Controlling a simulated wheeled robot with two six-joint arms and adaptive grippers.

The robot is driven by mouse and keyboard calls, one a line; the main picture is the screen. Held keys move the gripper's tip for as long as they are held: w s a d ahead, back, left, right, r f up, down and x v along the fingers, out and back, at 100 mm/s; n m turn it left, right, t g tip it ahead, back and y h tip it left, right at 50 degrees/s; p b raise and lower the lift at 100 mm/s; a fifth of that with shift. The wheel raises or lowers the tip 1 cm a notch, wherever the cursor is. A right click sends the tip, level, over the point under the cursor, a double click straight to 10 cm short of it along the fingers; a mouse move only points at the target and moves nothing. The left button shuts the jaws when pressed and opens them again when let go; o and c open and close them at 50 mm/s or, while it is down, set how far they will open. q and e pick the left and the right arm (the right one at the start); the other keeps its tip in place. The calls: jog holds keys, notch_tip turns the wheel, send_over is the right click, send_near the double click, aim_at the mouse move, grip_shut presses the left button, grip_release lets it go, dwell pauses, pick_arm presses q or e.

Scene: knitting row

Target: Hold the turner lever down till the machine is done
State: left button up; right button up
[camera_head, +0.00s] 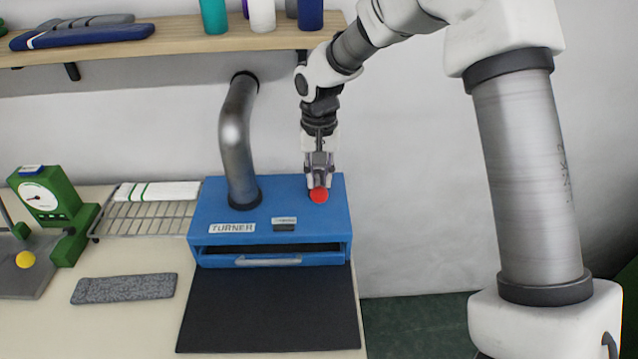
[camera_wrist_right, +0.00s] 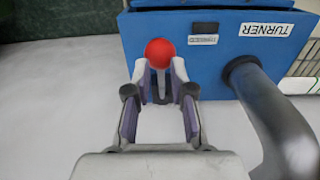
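The turner (camera_head: 280,195) is a blue box labelled TURNER on the table; it also shows in the right wrist view (camera_wrist_right: 215,65). Its lever ends in a red ball knob (camera_head: 319,196), at the right of the box top, also seen in the wrist view (camera_wrist_right: 160,52). My right gripper (camera_head: 319,182) points down at the knob. In the wrist view its fingers stand apart, one on each side of the lever's stem, with the knob at the fingertips. Whether they touch it, I cannot tell. A small panel (camera_head: 284,224) on the front is unreadable. My left gripper is not in view.
A grey pipe (camera_head: 238,140) rises from the turner, left of my right gripper. A shelf (camera_head: 180,42) hangs above. A black mat (camera_head: 270,310) lies in front. A grey knitted piece (camera_head: 124,288), a wire rack (camera_head: 145,220) and a green dial device (camera_head: 50,210) stand left.

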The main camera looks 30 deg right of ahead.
aim_at(319, 188)
jog(key=shift+f+b, duration=0.55)
jog(key=shift+f, duration=1)
jog(key=shift+s+a+f+b, duration=0.15)
jog(key=shift+f+b, duration=0.3)
jog(key=shift+f, duration=0.6)
jog(key=shift+s+a+f+b, duration=0.15)
jog(key=shift+f+b, duration=0.3)
jog(key=shift+f, duration=0.6)
jog(key=shift+d, duration=0.1)
jog(key=shift+r, duration=0.1)
notch_tip(319, 188, up, 13)
jog(key=p, duration=1.2)
